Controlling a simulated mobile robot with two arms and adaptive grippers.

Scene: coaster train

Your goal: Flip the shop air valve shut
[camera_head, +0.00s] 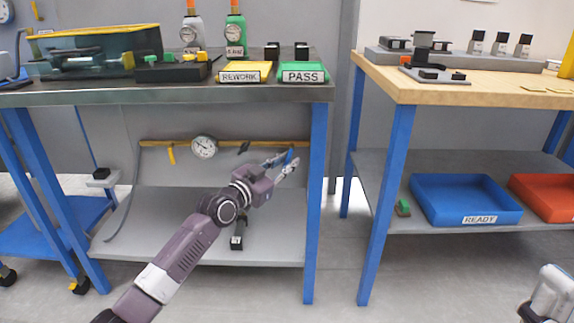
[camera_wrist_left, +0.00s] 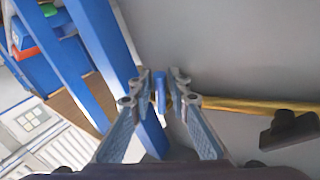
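The yellow air pipe (camera_head: 225,143) runs along the wall under the dark-topped bench, and it also crosses the wrist view (camera_wrist_left: 250,105). A blue valve lever (camera_wrist_left: 161,92) sits at the pipe's end by the bench leg. In the head view my gripper mostly hides it. My left gripper (camera_head: 292,163) reaches in under the bench. In the wrist view its two fingertips (camera_wrist_left: 162,84) stand on either side of the blue lever, with a small gap seeming to show on each side.
A round gauge (camera_head: 204,147) and a yellow tag (camera_head: 171,154) hang on the pipe. A dark fitting (camera_wrist_left: 288,132) is beside it. The blue bench leg (camera_head: 315,200) stands close right of my gripper. The grey lower shelf (camera_head: 150,235) lies below, with a small black item (camera_head: 237,242).

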